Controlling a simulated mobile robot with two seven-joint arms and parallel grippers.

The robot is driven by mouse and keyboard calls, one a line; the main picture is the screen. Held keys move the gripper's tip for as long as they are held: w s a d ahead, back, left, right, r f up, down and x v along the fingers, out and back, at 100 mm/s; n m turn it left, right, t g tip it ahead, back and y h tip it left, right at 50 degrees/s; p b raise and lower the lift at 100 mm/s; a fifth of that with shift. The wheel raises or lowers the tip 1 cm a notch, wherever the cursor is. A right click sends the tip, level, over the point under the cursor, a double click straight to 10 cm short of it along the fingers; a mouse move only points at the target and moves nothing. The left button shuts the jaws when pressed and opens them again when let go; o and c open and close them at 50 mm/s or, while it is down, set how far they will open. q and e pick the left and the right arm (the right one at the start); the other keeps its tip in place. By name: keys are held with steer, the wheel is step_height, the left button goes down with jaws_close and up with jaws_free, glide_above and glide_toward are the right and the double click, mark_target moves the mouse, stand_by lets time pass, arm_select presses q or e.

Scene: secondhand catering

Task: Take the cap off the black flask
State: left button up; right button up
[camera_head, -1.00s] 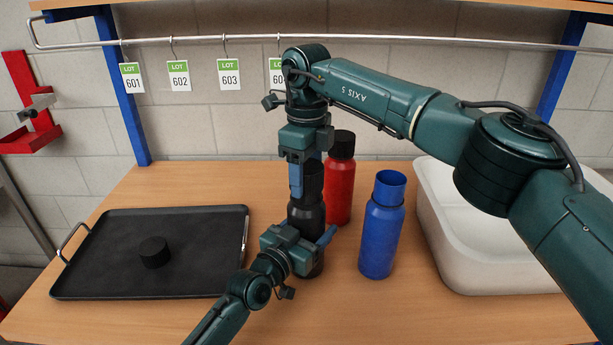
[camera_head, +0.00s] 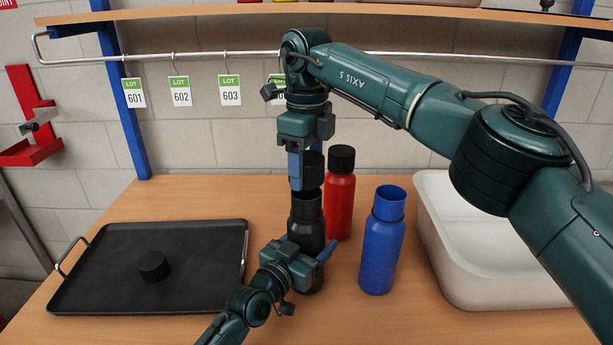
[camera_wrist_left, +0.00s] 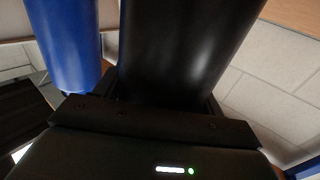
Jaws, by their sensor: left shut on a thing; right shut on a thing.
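The black flask (camera_head: 306,222) stands upright on the wooden table, and its dark body fills the middle of the left wrist view (camera_wrist_left: 180,50). My left gripper (camera_head: 308,262) is shut around its lower body. The black cap (camera_head: 313,168) is between the fingers of my right gripper (camera_head: 307,172), which points down from above and is shut on it. The cap sits higher than the flask's neck and in line with it. Its lower edge meets the neck in the picture, so I cannot tell how wide any gap is. The fingers hide part of the cap.
A red flask (camera_head: 340,200) with a black cap stands close behind, and a blue flask (camera_head: 381,245) to the right. A white tub (camera_head: 445,255) is at the right. A black tray (camera_head: 110,285) at the left holds a loose black cap (camera_head: 153,267). A rail with lot tags runs behind.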

arm_select(q)
steer(key=o, duration=1.9)
steer(key=shift+o, duration=0.2)
